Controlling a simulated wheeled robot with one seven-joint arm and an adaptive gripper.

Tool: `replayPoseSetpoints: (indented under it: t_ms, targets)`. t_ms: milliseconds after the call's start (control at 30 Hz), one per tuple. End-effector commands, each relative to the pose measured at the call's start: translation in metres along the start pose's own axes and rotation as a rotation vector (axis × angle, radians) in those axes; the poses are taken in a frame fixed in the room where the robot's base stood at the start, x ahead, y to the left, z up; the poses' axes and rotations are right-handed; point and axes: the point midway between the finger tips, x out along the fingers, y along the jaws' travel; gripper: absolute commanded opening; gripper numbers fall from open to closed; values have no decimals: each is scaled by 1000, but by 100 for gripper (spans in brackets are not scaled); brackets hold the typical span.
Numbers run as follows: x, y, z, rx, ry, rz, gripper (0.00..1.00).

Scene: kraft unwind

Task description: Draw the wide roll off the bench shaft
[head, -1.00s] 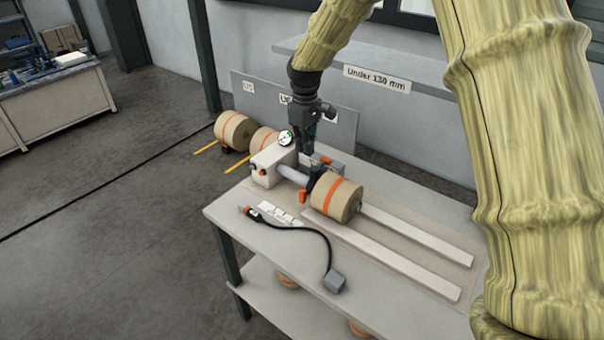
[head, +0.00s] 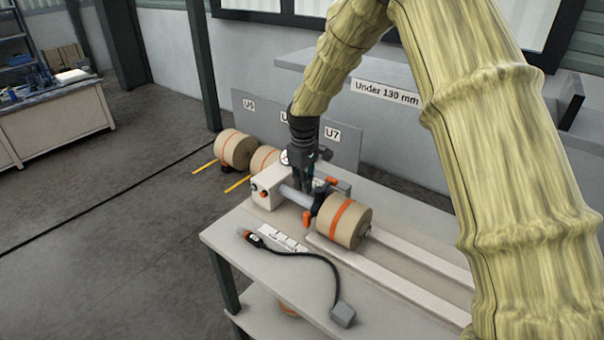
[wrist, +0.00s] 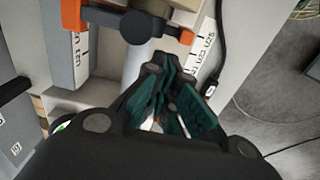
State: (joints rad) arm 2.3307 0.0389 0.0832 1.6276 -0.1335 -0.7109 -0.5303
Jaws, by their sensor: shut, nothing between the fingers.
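The wide roll (head: 351,226) is a brown kraft roll with an orange band, lying on the bench (head: 222,240). It sits at the right end of the pale grey shaft (head: 294,194), which comes out of a white block (head: 262,184). A black collar (head: 323,190) with an orange lever (head: 306,218) stands against the roll's left side. My gripper (head: 308,188) points down over the shaft, just left of the collar, shut and empty. In the wrist view, my gripper (wrist: 178,80) shows below the collar (wrist: 136,27) and shaft (wrist: 134,66). I cannot tell whether it touches the shaft.
Two pale rails (head: 400,285) run right along the bench. A black cable with an orange-tipped tool (head: 262,240) and a grey box (head: 342,315) lies at the front. Other banded rolls (head: 232,146) stand behind left. A shelf labelled "Under 130 mm" (head: 386,92) is at the back.

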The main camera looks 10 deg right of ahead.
Motion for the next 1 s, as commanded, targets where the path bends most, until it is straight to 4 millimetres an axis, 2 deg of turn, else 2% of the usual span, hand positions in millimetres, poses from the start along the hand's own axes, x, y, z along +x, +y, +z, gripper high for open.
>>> replayPoseSetpoints:
  t_ms: [367, 633, 1000]
  targets:
    - [50, 0, 0, -1, -2, -1, 0]
    - [48, -1, 31, -1, 0, 0, 0]
    - [50, 0, 40, -1, 0, 0, 0]
